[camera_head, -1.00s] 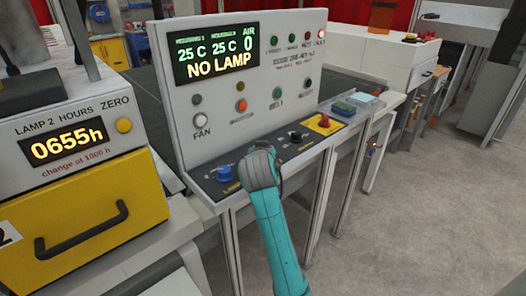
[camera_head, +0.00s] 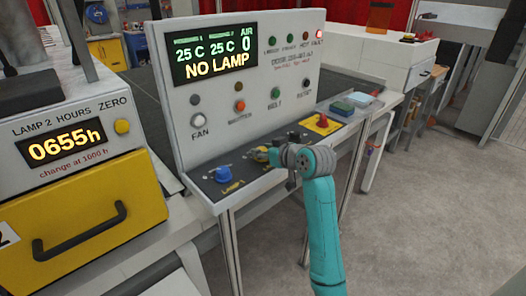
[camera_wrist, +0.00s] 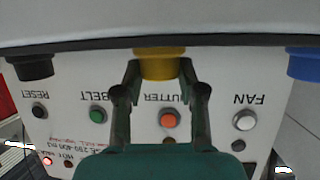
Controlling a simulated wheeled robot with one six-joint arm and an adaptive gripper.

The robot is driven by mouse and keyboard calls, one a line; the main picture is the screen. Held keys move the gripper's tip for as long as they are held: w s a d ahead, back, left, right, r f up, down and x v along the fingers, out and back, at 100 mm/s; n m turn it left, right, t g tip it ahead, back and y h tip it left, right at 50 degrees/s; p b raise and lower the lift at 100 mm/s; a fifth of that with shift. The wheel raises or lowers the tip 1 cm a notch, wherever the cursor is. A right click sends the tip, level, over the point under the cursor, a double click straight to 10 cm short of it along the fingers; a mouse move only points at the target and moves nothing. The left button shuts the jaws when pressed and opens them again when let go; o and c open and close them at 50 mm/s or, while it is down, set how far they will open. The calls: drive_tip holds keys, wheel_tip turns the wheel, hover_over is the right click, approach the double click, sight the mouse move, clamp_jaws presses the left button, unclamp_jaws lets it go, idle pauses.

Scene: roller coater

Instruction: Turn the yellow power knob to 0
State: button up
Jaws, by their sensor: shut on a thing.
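The yellow knob (camera_head: 261,155) sits on the dark sloping strip at the front of the control panel, between a blue knob (camera_head: 223,174) and a black knob. My gripper (camera_head: 277,158) reaches it from the right side in the head view and partly covers it. In the wrist view the yellow knob (camera_wrist: 160,62) lies between the two fingers of my gripper (camera_wrist: 159,78), which is shut on it. The knob's pointer and scale marks cannot be read. The panel display (camera_head: 215,54) shows "NO LAMP".
A red knob on a yellow plate (camera_head: 322,124) stands right of the black knob (camera_head: 294,136). Coloured buttons line the panel's upright face (camera_head: 255,118). A yellow drawer (camera_head: 80,205) with a dark handle is at left. Open floor lies at right.

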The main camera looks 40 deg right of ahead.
drive_tip(key=shift+d+n+y, duration=0.1)
drive_tip(key=shift+n+y, duration=0.5)
drive_tip(key=shift+y, duration=0.4)
drive_tip(key=o, duration=1.1)
drive_tip(key=shift+o, duration=0.2)
drive_tip(key=v, duration=1.2)
